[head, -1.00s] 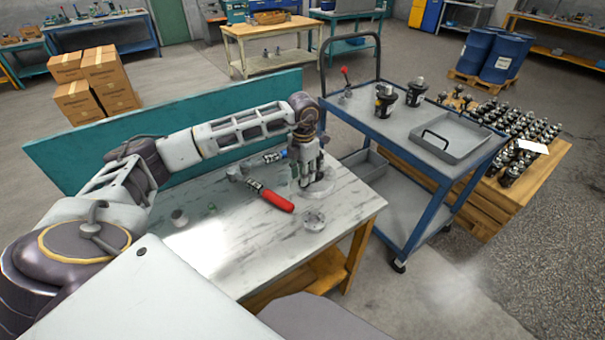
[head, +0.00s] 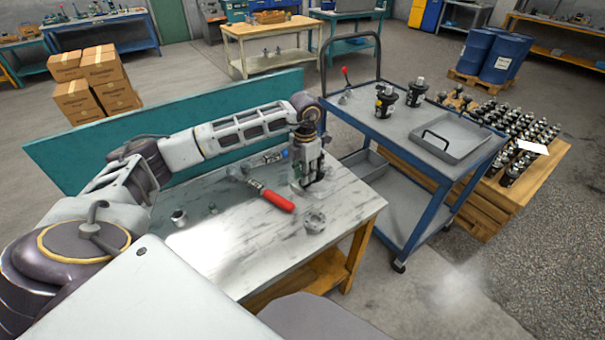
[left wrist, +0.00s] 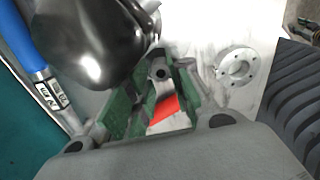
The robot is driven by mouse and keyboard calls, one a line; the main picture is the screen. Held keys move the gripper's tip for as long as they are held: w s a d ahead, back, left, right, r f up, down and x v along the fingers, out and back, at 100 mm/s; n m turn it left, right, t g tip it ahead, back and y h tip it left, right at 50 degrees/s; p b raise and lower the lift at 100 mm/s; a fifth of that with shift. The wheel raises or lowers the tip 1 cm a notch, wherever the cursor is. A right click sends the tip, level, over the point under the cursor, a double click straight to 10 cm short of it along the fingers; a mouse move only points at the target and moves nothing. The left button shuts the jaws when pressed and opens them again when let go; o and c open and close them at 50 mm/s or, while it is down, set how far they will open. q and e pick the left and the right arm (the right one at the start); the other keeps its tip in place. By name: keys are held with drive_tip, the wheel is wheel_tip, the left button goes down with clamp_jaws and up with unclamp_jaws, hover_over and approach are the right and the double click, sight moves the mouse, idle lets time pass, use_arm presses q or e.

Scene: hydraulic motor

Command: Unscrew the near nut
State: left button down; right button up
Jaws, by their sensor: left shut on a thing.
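My left gripper (head: 311,182) points down over the right part of the marble-topped table, close above its surface. In the left wrist view its green-padded fingers (left wrist: 158,90) are shut on a small grey part (left wrist: 160,73) with a dark round hole. I cannot tell for sure that this is the near nut. A large glossy black body (left wrist: 95,40) is right beside the fingers in that view. In the head view the fingers and wrist hide most of what is under them. My right gripper is not in view.
A holed metal ring (head: 315,222) lies near the table's front edge. Small metal parts (head: 179,217) lie further left. A blue cart (head: 402,128) stands to the right.

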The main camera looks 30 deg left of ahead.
use_arm(q)
drive_tip(key=shift+w+d+r, duration=0.25)
drive_tip(key=shift+w+d, duration=0.05)
drive_tip(key=shift+d, duration=0.1)
drive_tip(key=shift+n+p, duration=0.3)
drive_tip(key=shift+n, duration=0.8)
drive_tip(key=c, duration=1.6)
unclamp_jaws()
drive_tip(key=shift+d, duration=0.1)
drive_tip(key=shift+o, duration=0.2)
drive_tip(key=shift+s+a+f, duration=0.1)
drive_tip(key=shift+a+f, duration=0.3)
drive_tip(key=shift+a, duration=0.15)
drive_tip(key=shift+m+b, duration=0.3)
drive_tip(key=shift+s+m, duration=0.1)
drive_tip(key=shift+m, duration=0.7)
